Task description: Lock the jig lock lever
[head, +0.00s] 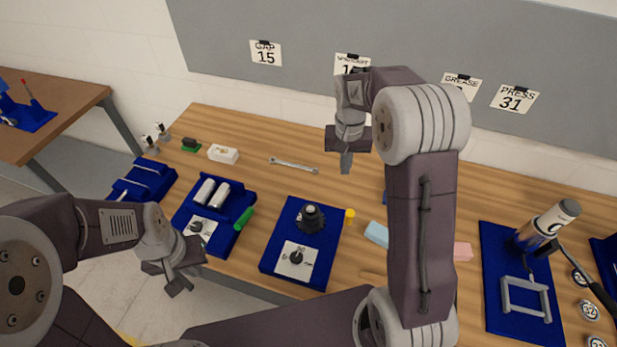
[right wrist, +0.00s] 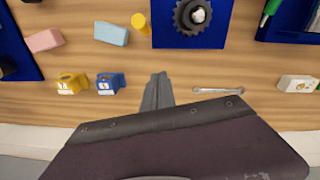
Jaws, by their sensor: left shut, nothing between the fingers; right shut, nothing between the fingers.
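I cannot tell for sure which part is the jig lock lever. A small red-tipped lever (head: 28,90) stands on a blue base on the separate brown table at far left. A blue jig plate (head: 505,300) at right carries a grey frame (head: 526,297) and an upright cylinder. My left gripper (head: 178,285) is shut and empty, low in front of the bench's left part. My right gripper (head: 346,163) is shut and empty above the back of the bench; in the right wrist view its fingers (right wrist: 157,90) point over bare wood, touching nothing.
The wooden bench (head: 240,125) holds a wrench (head: 294,165), a blue foam block (head: 377,234), a pink block (head: 462,252), and a blue gear fixture (head: 275,259). Yellow and blue blocks (right wrist: 72,84) show in the right wrist view. My right arm hides the bench middle.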

